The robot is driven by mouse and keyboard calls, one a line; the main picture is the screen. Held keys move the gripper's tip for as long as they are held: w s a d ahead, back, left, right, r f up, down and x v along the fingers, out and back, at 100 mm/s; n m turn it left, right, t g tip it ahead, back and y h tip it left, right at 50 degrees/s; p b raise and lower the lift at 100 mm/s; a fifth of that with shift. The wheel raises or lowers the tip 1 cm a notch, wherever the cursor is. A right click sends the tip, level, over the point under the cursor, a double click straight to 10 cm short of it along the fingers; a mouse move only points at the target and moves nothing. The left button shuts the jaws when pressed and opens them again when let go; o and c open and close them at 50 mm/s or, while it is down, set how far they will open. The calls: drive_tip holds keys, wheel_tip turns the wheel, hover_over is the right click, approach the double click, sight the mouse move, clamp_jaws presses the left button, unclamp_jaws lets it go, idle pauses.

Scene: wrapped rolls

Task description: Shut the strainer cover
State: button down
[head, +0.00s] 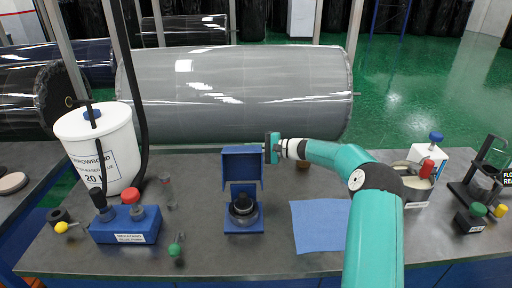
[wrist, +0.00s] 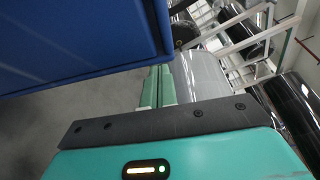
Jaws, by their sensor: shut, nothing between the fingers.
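The strainer is a small blue unit on the grey bench in the head view, with a dark round part (head: 243,205) in its base (head: 243,228). Its blue cover (head: 242,167) stands upright at the back, open. My gripper (head: 269,149) is at the upper right edge of the cover, with its fingers shut and empty. In the wrist view the cover (wrist: 70,40) fills the upper left as a large blue panel, close to my green fingers (wrist: 158,88). I cannot tell whether they touch it.
A blue cloth (head: 320,227) lies to the right. A large grey wrapped roll (head: 235,90) lies behind the bench.

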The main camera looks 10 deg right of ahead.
drive_tip(key=shift+s+a+r, duration=0.15)
drive_tip(key=shift+s, duration=0.25)
drive_tip(key=shift+s+a+r, duration=0.1)
drive_tip(key=shift+s+a, duration=0.05)
drive_tip(key=shift+s, duration=0.2)
drive_tip(key=shift+r, duration=0.1)
drive_tip(key=shift+s+r, duration=0.2)
